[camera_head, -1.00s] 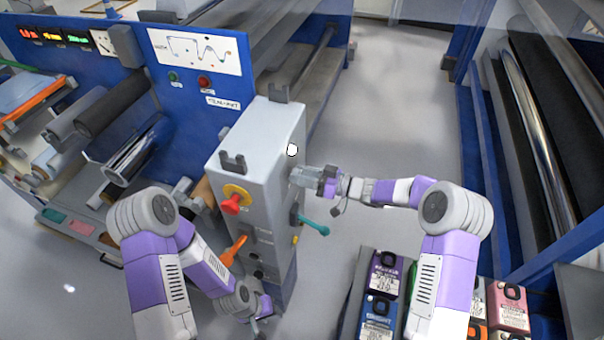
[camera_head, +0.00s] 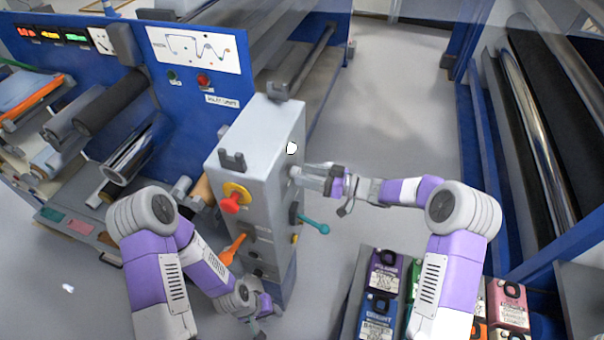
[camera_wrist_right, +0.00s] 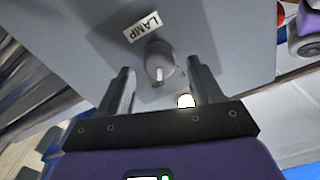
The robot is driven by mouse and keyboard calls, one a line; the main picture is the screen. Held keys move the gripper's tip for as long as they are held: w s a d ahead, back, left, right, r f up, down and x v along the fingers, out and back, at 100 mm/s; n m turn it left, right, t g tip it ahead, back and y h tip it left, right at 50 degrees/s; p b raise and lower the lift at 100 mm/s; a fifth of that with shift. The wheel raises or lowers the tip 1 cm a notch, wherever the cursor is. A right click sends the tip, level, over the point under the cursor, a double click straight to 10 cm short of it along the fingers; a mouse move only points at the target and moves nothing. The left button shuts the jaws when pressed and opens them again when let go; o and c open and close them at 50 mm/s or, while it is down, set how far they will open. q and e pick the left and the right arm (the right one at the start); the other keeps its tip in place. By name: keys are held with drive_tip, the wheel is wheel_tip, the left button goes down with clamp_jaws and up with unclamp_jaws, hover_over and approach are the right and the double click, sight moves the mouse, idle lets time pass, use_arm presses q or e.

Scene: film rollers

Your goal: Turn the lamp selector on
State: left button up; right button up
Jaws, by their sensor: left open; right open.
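The lamp selector (camera_wrist_right: 160,60) is a pale round knob with a raised grip, below a white LAMP label (camera_wrist_right: 142,27) on the grey cabinet panel. It also shows in the head view (camera_head: 295,172) on the cabinet's right face. My right gripper (camera_wrist_right: 158,72) is open, with one finger on each side of the knob; I cannot tell whether they touch it. In the head view my right gripper (camera_head: 312,177) reaches the panel from the right. My left gripper (camera_head: 262,325) is low beside the cabinet's base, apart from the selector.
The grey cabinet (camera_head: 250,135) carries a red knob (camera_head: 230,204) on a yellow plate, an orange handle (camera_head: 233,248) and a teal lever (camera_head: 314,224) below my right gripper. A bright white round spot (camera_head: 292,148) is near the selector.

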drive_tip(key=v, duration=0.5)
drive_tip(key=shift+s+d+b, duration=0.15)
drive_tip(key=shift+d+b, duration=0.15)
drive_tip(key=shift+b, duration=0.05)
